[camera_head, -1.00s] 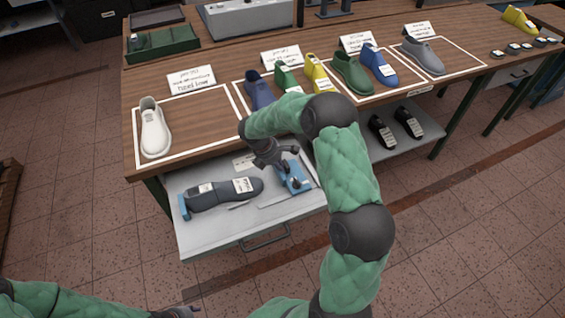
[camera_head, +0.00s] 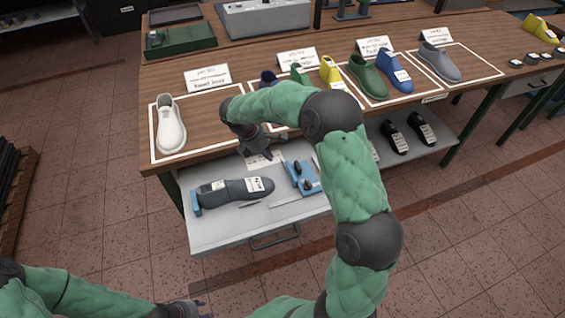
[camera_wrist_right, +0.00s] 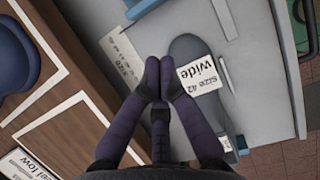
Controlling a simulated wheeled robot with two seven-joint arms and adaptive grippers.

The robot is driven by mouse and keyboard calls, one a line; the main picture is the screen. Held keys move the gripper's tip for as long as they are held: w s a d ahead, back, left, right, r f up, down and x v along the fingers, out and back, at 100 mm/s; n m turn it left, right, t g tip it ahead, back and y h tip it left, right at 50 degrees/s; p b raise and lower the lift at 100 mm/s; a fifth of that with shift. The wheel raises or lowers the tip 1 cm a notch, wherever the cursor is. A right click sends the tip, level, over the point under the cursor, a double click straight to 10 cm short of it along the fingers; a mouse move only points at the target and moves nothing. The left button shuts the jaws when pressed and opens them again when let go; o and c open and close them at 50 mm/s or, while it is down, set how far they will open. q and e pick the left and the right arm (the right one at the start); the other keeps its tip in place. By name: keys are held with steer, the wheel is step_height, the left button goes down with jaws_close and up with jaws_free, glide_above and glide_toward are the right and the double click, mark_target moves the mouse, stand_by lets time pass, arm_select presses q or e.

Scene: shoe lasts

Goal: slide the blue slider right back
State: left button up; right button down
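The blue slider fixture (camera_head: 294,180), with dark knobs on it, lies in the open drawer to the right of a dark grey shoe last. A blue edge of it (camera_wrist_right: 143,8) shows at the top of the right wrist view. My right gripper (camera_head: 272,146) is above the back of the drawer, left of the fixture and apart from it. In the wrist view its fingertips (camera_wrist_right: 160,76) are together with nothing visible between them. My left gripper (camera_head: 188,309) is at the bottom edge; its fingers are too small to judge.
The grey last (camera_head: 232,191) carries a "size 42 wide" label and has a blue end piece (camera_head: 196,203) at its left. The drawer floor (camera_head: 225,230) is bare in front. The tabletop with several shoes (camera_head: 171,130) overhangs the drawer's back.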

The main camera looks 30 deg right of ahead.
mark_target(297, 166)
steer(key=b+x, duration=0.3)
steer(key=x, duration=0.6)
steer(key=shift+s+d+f, duration=0.1)
steer(key=shift+d+f, duration=0.1)
steer(key=shift+f, duration=0.05)
steer(key=d, duration=0.1)
steer(key=d+b, duration=0.1)
steer(key=d, duration=0.1)
steer(key=shift+s+f, duration=0.1)
steer(key=shift+s, duration=0.25)
steer(key=shift+s+d, duration=0.1)
steer(key=shift+d, duration=0.4)
steer(key=shift+d, duration=0.1)
steer(key=shift+s+d+p, duration=0.25)
steer(key=shift+d+p, duration=0.15)
steer(key=shift+d, duration=0.35)
steer(key=shift+s+d, duration=0.1)
steer(key=shift+d, duration=0.35)
steer(key=shift+a, duration=0.15)
